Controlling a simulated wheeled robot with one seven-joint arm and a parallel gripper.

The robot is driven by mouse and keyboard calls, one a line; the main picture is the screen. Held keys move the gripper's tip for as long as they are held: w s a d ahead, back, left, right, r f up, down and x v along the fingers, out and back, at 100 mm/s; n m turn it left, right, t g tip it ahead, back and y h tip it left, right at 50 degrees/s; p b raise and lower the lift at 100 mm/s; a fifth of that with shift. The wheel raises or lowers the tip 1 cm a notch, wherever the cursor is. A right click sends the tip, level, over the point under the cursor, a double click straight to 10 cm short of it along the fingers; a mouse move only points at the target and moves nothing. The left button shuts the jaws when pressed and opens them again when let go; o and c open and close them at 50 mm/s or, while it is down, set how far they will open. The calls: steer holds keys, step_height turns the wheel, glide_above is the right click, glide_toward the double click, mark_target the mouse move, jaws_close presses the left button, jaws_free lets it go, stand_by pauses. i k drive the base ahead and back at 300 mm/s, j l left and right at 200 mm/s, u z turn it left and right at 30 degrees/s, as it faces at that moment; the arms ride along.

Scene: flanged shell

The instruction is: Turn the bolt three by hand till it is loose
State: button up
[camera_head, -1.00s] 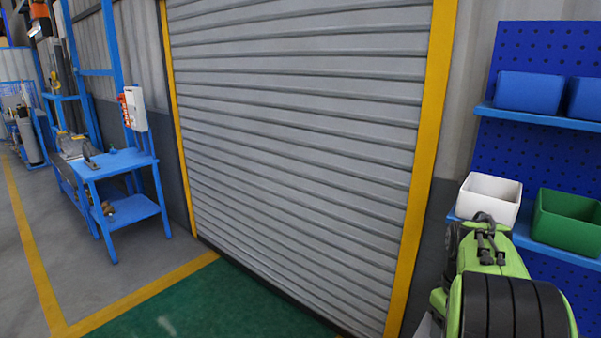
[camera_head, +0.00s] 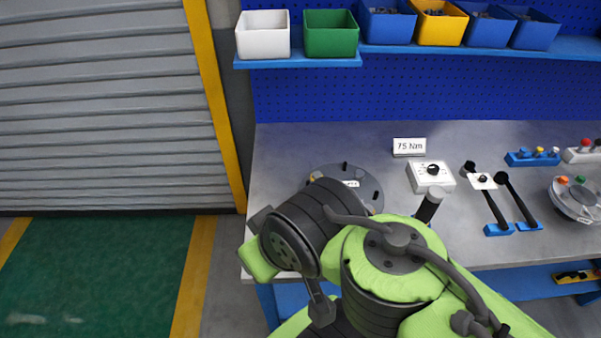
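A round silver flanged part (camera_head: 577,199) sits at the right edge of the bench, partly cut off by the frame, with orange and green coloured pieces on its top. A dark round plate (camera_head: 372,187) with short upright pegs and a small white label lies at the bench's left, partly covered by my arm. I cannot tell which bolt is bolt three. My green and black arm fills the lower middle of the view. My gripper cannot be made out.
Two black-handled tools (camera_head: 489,208) rest in blue holders right of a white dial box (camera_head: 431,177). A "75 Nm" sign (camera_head: 409,146) stands behind the box. Blue (camera_head: 532,158) and grey (camera_head: 582,151) blocks with coloured knobs are farther right. Bins line the shelf (camera_head: 300,62) above.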

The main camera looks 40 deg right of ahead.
mark_target(359, 174)
steer(key=z, duration=0.9)
